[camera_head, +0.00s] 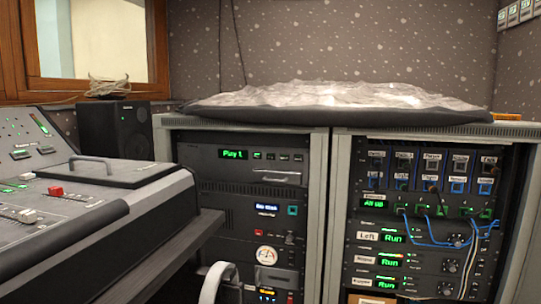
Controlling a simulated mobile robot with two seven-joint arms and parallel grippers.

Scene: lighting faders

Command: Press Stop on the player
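The player (233,170) is a dark unit at the top of the left rack, with a drawer handle on its lower right. Its green display (233,154) reads "Play 1". A row of small buttons (284,157) sits to the right of the display. The first one beside the display is lit green; the others look dark, and their labels are too small to read. Neither of my grippers is in view, and nothing blocks the player's front.
A mixing console (80,205) with faders fills the left side and juts toward the left rack. A grey curved band (217,283) rises before the lower left rack. The right rack has blue cables (430,240) hanging out. A black speaker (115,130) stands behind the console.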

